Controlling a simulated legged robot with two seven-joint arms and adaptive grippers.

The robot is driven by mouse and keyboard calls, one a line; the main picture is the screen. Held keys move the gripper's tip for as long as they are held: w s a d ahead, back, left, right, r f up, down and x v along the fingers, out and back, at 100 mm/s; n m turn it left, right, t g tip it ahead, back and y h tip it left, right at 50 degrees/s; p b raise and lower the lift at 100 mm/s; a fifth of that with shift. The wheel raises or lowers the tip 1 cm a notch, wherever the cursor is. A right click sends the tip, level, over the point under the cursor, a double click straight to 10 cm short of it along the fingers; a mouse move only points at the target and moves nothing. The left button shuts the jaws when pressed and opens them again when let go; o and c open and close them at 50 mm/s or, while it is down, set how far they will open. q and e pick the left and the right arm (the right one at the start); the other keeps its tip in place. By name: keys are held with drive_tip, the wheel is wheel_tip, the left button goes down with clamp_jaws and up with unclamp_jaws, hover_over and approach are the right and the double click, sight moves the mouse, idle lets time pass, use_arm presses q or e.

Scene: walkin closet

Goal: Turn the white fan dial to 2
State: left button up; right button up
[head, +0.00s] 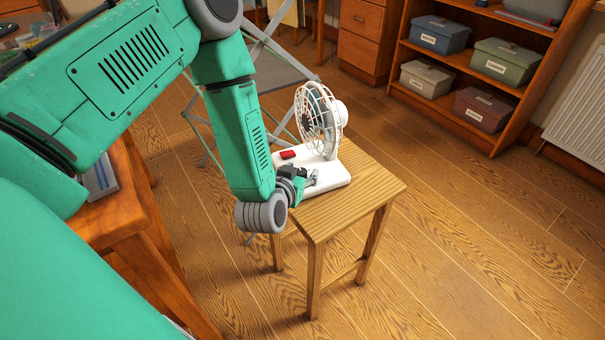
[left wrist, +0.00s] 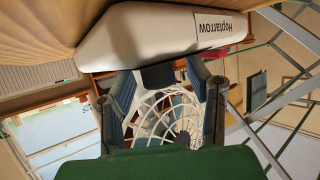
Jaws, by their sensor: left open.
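The white fan (head: 320,120) stands upright on a small wooden stool, its round wire guard above a flat white base (head: 330,178). A red switch (head: 287,154) shows on the base. My left gripper (head: 311,178) is open, low over the near side of the base. In the left wrist view the picture is tilted over; the fan base (left wrist: 160,35) with a "Hoptarrow" label and the guard (left wrist: 165,115) show beyond the open fingers (left wrist: 160,85). A dark block (left wrist: 158,76) between the fingers may be the dial; I cannot tell. Its setting cannot be read. My right gripper is not in view.
The wooden stool (head: 375,190) has bare top to the right of the fan. A wooden desk (head: 120,215) stands at the left. A shelf with several lidded boxes (head: 440,34) and a radiator (head: 580,105) are at the back right. The floor (head: 450,240) at right is clear.

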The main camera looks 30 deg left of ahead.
use_arm(q)
drive_tip(key=shift+w+a+f, duration=0.15)
drive_tip(key=shift+a, duration=0.15)
drive_tip(key=shift+d, duration=0.5)
clamp_jaws()
drive_tip(key=shift+a, duration=0.15)
